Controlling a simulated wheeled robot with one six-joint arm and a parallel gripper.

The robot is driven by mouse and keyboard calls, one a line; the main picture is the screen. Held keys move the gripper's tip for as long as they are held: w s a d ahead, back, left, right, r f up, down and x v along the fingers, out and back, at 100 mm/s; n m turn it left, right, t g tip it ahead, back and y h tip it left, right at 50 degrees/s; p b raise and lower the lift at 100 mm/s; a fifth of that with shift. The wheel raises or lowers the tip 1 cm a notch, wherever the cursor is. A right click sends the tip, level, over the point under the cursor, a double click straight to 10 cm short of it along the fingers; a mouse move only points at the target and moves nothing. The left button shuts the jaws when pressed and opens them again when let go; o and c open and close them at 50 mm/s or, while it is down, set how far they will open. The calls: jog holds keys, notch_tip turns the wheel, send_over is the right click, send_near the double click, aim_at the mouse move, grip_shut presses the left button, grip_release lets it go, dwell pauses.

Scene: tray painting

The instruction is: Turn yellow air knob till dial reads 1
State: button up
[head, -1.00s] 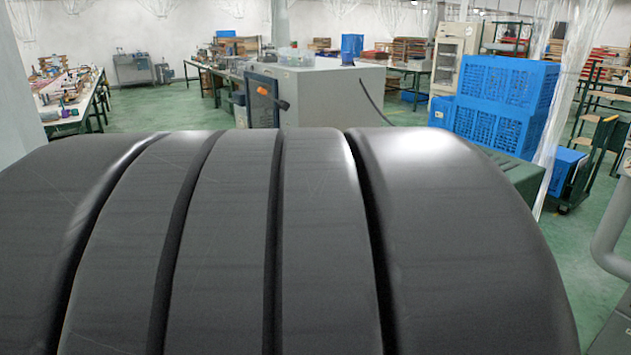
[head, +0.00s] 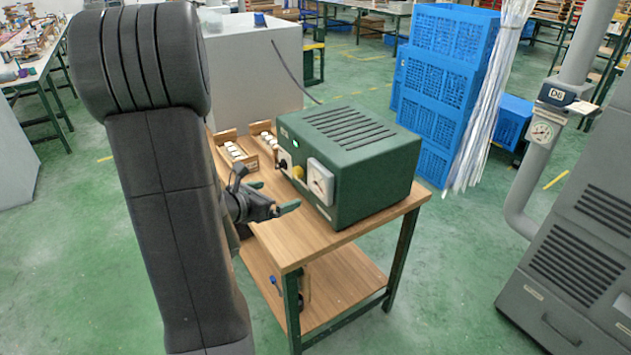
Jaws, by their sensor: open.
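A green box-shaped unit (head: 350,155) with a slotted top stands on a wooden table (head: 310,238). The yellow knob (head: 298,172) is on its front face, left of a white-framed round dial (head: 320,181). The dial's needle and figures are too small to read. My gripper (head: 272,197) is in front of that face, its green-tipped fingers apart and empty. It is a little below and left of the knob, and I see no contact with the unit. My arm hides part of the table's left side.
Wooden trays with white pieces (head: 236,152) lie on the table behind and left of the unit. Blue crates (head: 440,85) are stacked behind. A grey machine with a pipe and gauge (head: 570,240) stands at right. Green floor is open between it and the table.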

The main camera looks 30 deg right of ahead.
jog(key=x, duration=0.8)
jog(key=shift+d+b, duration=0.3)
jog(key=shift+b, duration=0.15)
jog(key=shift+a, duration=0.1)
jog(key=p+v, duration=0.1)
jog(key=v, duration=0.8)
jog(key=shift+a, duration=0.4)
jog(key=shift+s+d, duration=0.1)
jog(key=b+x, duration=0.1)
jog(key=x, duration=0.9)
jog(key=v, duration=0.7)
jog(key=shift+p, duration=0.45)
